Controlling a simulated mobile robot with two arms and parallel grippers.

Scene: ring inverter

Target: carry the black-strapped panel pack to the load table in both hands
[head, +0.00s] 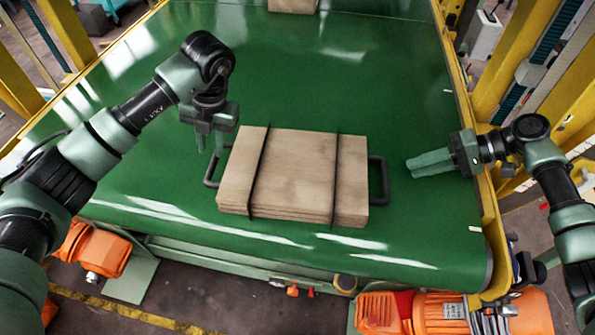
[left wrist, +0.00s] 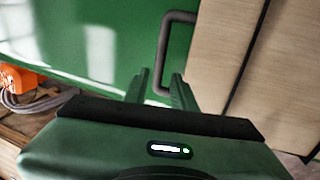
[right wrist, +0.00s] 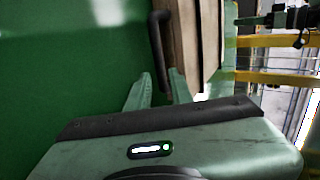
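The panel pack (head: 300,175), a stack of pale wooden boards with two black straps, lies flat on a green conveyor belt (head: 400,90). It has a dark handle at each end. My left gripper (head: 211,150) is open, pointing down just above and behind the left handle (head: 212,167); the left wrist view shows that handle (left wrist: 163,60) beyond the parted fingers (left wrist: 160,85). My right gripper (head: 410,165) points left, a short gap from the right handle (head: 384,180). In the right wrist view its fingers (right wrist: 159,82) are parted, with the handle (right wrist: 156,45) ahead. I cannot identify the load table.
Another wooden piece (head: 293,5) sits at the belt's far end. Yellow frame posts (head: 500,60) flank the belt. Orange motors (head: 95,250) are below its near edge. The belt around the pack is clear.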

